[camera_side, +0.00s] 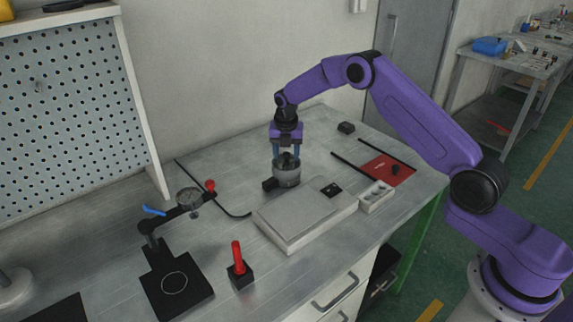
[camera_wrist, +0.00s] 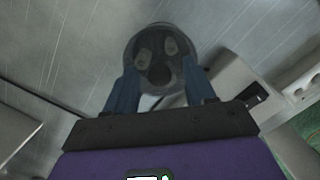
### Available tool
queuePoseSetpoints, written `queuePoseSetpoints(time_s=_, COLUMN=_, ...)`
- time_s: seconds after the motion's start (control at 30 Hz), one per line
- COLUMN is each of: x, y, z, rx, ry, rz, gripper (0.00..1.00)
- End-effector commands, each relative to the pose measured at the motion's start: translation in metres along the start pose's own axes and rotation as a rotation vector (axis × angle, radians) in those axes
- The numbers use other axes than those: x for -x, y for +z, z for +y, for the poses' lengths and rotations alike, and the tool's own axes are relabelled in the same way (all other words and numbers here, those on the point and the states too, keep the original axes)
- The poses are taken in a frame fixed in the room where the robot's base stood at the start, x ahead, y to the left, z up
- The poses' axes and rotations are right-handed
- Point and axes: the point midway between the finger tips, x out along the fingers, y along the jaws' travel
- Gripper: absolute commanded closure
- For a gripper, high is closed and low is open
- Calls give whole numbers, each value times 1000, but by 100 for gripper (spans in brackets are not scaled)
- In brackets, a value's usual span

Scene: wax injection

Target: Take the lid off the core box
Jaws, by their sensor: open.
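A round grey container (camera_side: 287,177), which looks like the core box, stands on the bench behind the flat grey box. Its darker round top, which looks like the lid, shows in the wrist view (camera_wrist: 157,49) with two pale oval marks and a dark knob-like part. My gripper (camera_side: 286,157) points down directly over it. In the wrist view, my open gripper (camera_wrist: 160,76) has one blue finger on each side of the near part of the round top. The space between the fingers shows nothing clamped. I cannot tell whether the fingers touch the lid.
The flat grey box (camera_side: 303,214) lies close in front, with a small pale tray (camera_side: 376,197) at its right. A red mat (camera_side: 388,170) lies further right. A black stand with a dial (camera_side: 188,198) and a red-handled tool (camera_side: 238,265) are at left.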

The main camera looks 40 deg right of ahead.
Motion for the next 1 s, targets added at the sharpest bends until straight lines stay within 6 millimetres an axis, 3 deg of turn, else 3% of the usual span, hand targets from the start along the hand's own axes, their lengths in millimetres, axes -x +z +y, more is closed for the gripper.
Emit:
queuePoseSetpoints(time_s=0.17, x=0, y=0, z=0, rx=0, ry=0, rz=0, gripper=49)
queuePoseSetpoints(time_s=0.3, x=0, y=0, z=0, rx=0, ry=0, rz=0, gripper=94)
queuePoseSetpoints(time_s=0.33, x=0, y=0, z=0, rx=0, ry=0, rz=0, gripper=100)
queuePoseSetpoints(time_s=0.77, x=6, y=1, z=0, rx=0, ry=1, rz=-1, gripper=100)
queuePoseSetpoints(time_s=1.0, x=32, y=5, z=1, rx=0, ry=3, rz=-2, gripper=100)
